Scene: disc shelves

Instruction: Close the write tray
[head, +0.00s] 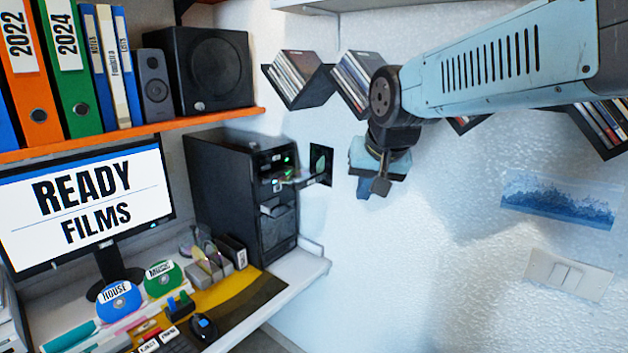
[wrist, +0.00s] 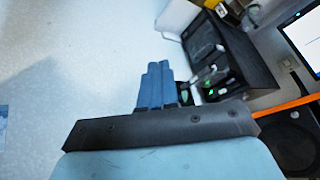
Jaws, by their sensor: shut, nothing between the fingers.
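The black computer tower (head: 240,190) stands on the desk against the wall, with green lights on its front. A thin tray (head: 297,181) sticks out from the upper part of that front, so it looks open. I cannot read a label that marks it as the write tray. In the wrist view the tower (wrist: 228,45) is at upper right, with pale tray parts near green lights, partly hidden behind my gripper. My gripper (head: 363,192) hangs to the right of the tray, apart from it. Its blue fingers (wrist: 157,70) are together and empty.
Disc racks (head: 297,80) hang on the wall behind my arm. The monitor (head: 85,205) reads "READY FILMS". An orange shelf (head: 130,134) with binders and speakers is above. Open space lies right of the tower.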

